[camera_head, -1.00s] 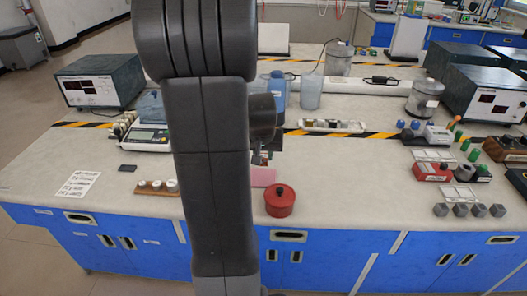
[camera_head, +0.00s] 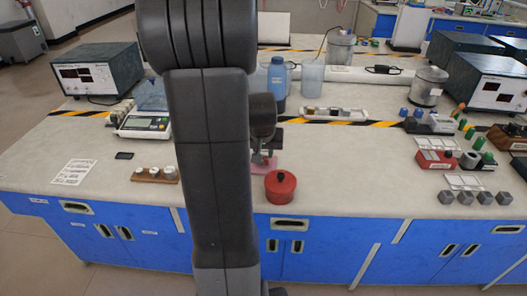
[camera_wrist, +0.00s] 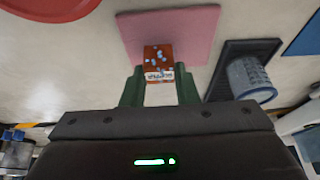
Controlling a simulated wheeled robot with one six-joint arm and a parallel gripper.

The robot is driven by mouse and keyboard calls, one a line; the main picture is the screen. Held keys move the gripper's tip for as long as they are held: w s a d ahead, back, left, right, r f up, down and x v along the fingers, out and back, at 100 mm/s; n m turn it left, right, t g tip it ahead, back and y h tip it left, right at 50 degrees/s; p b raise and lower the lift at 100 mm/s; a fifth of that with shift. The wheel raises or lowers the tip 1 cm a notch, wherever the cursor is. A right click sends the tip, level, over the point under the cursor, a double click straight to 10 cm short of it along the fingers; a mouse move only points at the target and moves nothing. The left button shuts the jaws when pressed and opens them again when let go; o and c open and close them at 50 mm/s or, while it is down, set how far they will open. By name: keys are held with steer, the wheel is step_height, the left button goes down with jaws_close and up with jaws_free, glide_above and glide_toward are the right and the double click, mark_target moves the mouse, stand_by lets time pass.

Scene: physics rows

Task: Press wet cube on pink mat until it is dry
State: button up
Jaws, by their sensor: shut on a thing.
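The cube (camera_wrist: 158,58) is reddish-brown with pale blue-white drops on its faces, and shows in the wrist view. My gripper (camera_wrist: 160,88) has green fingers on both sides of the cube and is shut on it. The pink mat (camera_wrist: 190,30) lies flat on the bench beyond and around the cube in that view. The cube overlaps the mat's near edge in the picture; I cannot tell whether it touches the mat. In the head view the mat (camera_head: 268,170) is partly hidden by my arm and gripper (camera_head: 265,157), and the cube is not clear.
A wooden strip with white pieces (camera_head: 155,175) lies to the left.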

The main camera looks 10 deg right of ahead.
steer(key=shift+f+b, duration=0.6)
steer(key=shift+f, duration=0.05)
stand_by(1.5)
steer(key=shift+d+r+p, duration=0.25)
steer(key=shift+r+p, duration=0.35)
steer(key=shift+r, duration=0.15)
steer(key=shift+s+f+b, duration=0.1)
steer(key=shift+f+b, duration=0.55)
steer(key=shift+f, duration=0.1)
stand_by(1.4)
steer(key=shift+r, duration=0.1)
steer(key=shift+a+r+p, duration=0.3)
steer(key=shift+r+p, duration=0.15)
steer(key=shift+r, duration=0.15)
steer(key=shift+f+b, duration=0.65)
steer(key=shift+f, duration=0.05)
stand_by(1.5)
